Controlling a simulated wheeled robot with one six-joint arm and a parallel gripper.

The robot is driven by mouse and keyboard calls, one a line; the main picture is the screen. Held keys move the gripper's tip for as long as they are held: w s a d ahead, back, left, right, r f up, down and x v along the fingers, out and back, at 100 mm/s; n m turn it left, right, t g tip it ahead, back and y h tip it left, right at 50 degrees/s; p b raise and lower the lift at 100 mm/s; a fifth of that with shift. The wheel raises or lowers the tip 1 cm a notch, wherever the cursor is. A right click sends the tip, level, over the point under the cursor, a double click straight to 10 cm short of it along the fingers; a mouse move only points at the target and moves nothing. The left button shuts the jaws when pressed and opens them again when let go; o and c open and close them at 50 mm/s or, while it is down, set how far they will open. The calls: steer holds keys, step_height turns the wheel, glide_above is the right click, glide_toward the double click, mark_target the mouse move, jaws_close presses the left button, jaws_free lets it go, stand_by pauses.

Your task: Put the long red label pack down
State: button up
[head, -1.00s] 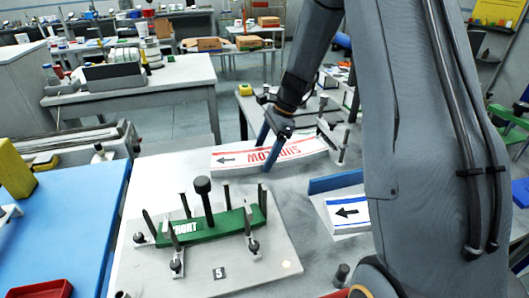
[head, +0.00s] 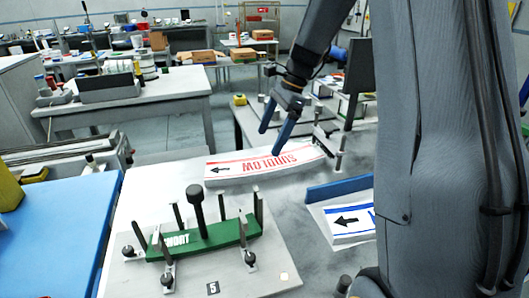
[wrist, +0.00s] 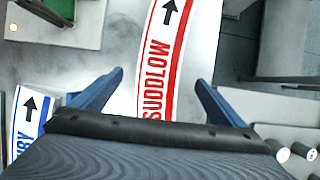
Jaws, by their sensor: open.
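The long red label pack (head: 250,163) is a curved white strip with red lettering, a red edge and a black arrow. It lies flat on the grey work surface behind the green piece. In the wrist view the pack (wrist: 165,45) runs lengthwise between my two blue fingers. My gripper (head: 271,142) is open and empty, just above the pack's right half, with a finger to each side of it in the wrist view (wrist: 160,78). The part of the pack nearest the wrist is hidden by my gripper's body.
A green curved block (head: 218,238) sits among dark posts and clamps on a grey plate (head: 225,285). A blue-edged label pack (head: 345,222) lies at right beside a blue rail (head: 340,187). Metal posts (head: 339,150) stand near the red pack's right end.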

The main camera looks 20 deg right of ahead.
steer(key=shift+v, duration=1.25)
